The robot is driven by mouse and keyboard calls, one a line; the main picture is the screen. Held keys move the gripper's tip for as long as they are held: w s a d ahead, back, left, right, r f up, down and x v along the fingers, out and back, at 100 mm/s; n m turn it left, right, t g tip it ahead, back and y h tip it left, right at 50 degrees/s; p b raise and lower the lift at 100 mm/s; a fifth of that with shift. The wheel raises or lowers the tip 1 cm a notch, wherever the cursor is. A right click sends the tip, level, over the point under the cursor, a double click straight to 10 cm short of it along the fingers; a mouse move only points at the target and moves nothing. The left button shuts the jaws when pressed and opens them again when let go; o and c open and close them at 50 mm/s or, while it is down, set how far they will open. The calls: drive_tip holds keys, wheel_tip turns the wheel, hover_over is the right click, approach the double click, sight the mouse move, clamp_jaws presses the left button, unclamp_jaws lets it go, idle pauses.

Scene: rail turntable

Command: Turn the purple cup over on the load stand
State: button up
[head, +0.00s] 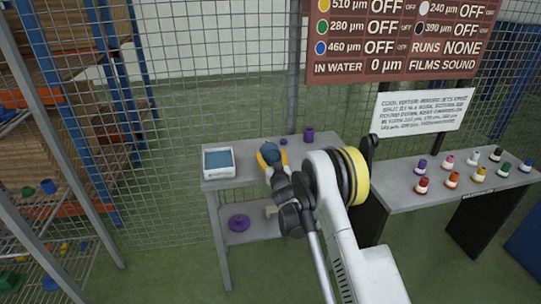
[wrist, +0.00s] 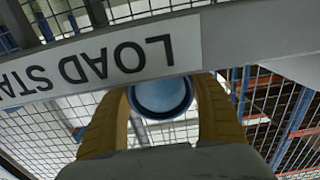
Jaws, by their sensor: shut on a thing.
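The purple cup (head: 308,134) stands at the back right of a grey stand (head: 245,180); I cannot tell which way up it is. My gripper (head: 271,155) is over the middle of this stand, left of and nearer than the cup. Its yellow fingers are shut on a blue round object (head: 270,152). In the wrist view the blue object (wrist: 162,95) sits between the fingers (wrist: 162,110), showing a round face with a dark rim. A LOAD STAND sign (wrist: 120,58) appears upside down beside it. The purple cup is not in the wrist view.
A white tray with a blue surface (head: 219,161) is at the stand's left. A small purple piece (head: 283,142) lies near the cup. A purple disc (head: 238,223) lies on the lower shelf. Several coloured bottles stand on the right bench (head: 400,196). Wire mesh rises behind.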

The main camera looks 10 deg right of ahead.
drive_tip(key=shift+f, duration=0.25)
drive_tip(key=o, duration=1.4)
drive_tip(key=s, duration=0.7)
drive_tip(key=shift+s, duration=0.25)
